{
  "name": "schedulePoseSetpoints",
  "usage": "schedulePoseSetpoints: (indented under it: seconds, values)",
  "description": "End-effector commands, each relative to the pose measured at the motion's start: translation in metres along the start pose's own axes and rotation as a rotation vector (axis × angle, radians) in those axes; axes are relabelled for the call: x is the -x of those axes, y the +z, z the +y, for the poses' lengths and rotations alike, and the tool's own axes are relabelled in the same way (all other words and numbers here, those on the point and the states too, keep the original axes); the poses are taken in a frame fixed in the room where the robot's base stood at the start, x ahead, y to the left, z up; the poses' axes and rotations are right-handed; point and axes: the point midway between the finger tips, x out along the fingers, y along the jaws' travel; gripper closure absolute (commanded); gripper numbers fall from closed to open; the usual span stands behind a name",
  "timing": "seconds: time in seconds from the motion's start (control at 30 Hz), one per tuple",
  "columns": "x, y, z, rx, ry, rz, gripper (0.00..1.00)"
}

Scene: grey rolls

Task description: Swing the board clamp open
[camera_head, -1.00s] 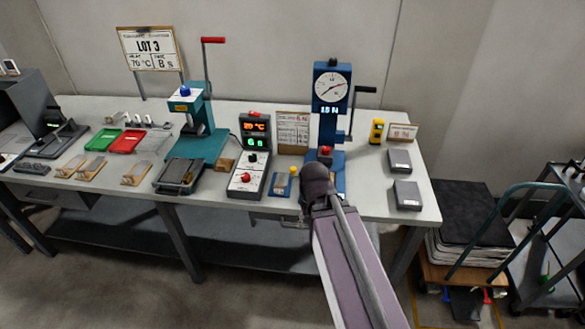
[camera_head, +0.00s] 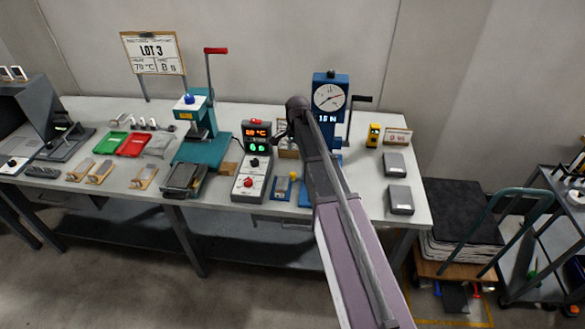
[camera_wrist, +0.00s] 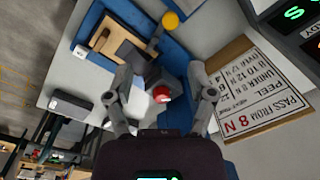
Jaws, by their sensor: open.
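The blue tester (camera_head: 330,82) with a round dial stands at the right of the bench, its lower part partly hidden by my arm. In the wrist view a grey block with a red knob (camera_wrist: 162,94) on a blue base (camera_wrist: 178,58) appears between my fingers; I cannot tell for sure that it is the board clamp. A wooden board (camera_wrist: 128,48) with a dark strap-like part lies beside it on blue. My gripper (camera_wrist: 160,72) is open, its fingers either side of the grey block in the picture; contact is not clear. In the head view my arm hides most of the gripper.
A yellow knob (camera_wrist: 170,20) and a peel card (camera_wrist: 262,90) are close by in the wrist view. A control box (camera_head: 252,165) stands left of my arm; a teal press (camera_head: 198,135) is further left. Two grey blocks (camera_head: 396,164) lie at right. A trolley (camera_head: 540,230) stands beyond the bench.

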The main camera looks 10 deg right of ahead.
Motion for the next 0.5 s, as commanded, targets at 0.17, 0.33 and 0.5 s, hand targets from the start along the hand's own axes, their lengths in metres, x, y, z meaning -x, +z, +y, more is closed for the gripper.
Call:
schedulePoseSetpoints:
  seconds: [0.17, 0.33, 0.5]
  values:
    - [0.0058, -0.0089, -0.0161, -0.072, -0.003, 0.0, 0.29]
    - [0.0051, -0.0085, -0.016, -0.079, -0.003, 0.0, 0.29]
    - [0.005, -0.0082, -0.0159, -0.077, -0.003, 0.0, 0.29]
